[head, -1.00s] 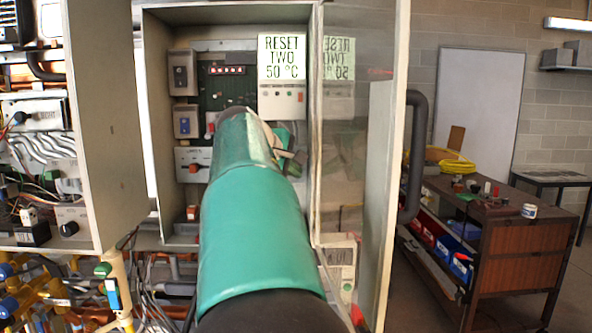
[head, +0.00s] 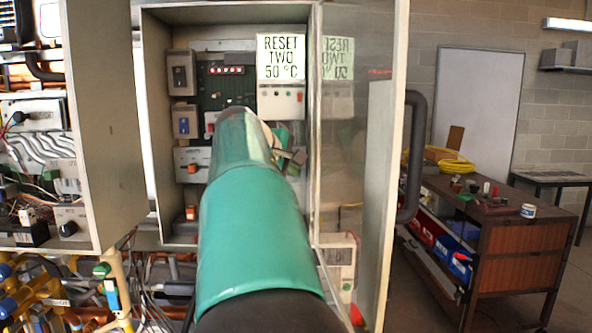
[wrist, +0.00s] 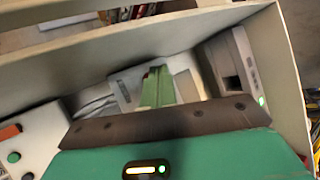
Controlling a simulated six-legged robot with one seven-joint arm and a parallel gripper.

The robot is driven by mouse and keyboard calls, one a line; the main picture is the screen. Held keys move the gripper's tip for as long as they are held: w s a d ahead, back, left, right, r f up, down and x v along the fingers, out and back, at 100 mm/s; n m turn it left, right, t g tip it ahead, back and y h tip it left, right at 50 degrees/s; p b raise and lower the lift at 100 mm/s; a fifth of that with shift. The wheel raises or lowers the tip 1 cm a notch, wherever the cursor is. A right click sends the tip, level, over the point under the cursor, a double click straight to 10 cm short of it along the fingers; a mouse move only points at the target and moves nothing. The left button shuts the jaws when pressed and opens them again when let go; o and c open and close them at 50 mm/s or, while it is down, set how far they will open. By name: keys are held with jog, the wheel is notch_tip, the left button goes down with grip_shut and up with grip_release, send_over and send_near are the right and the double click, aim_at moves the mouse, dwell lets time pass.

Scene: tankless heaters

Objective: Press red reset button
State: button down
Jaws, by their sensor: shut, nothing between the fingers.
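A sign reading "RESET TWO 50 °C" (head: 281,57) hangs in the open grey cabinet. The white control box (head: 281,102) below it carries a row of small buttons or lamps; which is the red reset button is too small to tell. An orange-red button (head: 193,169) sits on a grey box at left, and another (head: 191,213) lower down. My green arm covers the cabinet's middle. My gripper (head: 290,156) shows only partly beside it, shut, in front of the cabinet. In the wrist view its dark edge (wrist: 160,122) lies across the picture; contact cannot be told.
The open clear door (head: 360,180) borders the cabinet at right. A second open cabinet panel (head: 105,120) stands at left. Pipes and cables run below. In the wrist view, a white box with orange-red (wrist: 10,131) and green (wrist: 14,157) buttons is at left. A workbench (head: 515,235) stands at right.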

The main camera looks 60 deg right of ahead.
dwell(0.7)
jog(key=shift+w+d, duration=0.2)
jog(key=shift+d, duration=0.15)
jog(key=shift+w+d, duration=0.15)
jog(key=shift+d, duration=0.2)
dwell(0.6)
dwell(0.3)
jog(key=shift+s+a, duration=0.35)
jog(key=shift+a, duration=0.35)
jog(key=a, duration=0.1)
jog(key=s+a, duration=0.1)
jog(key=a, duration=0.1)
jog(key=s+a, duration=0.1)
jog(key=shift+s+a, duration=0.1)
jog(key=shift+a, duration=0.15)
dwell(0.9)
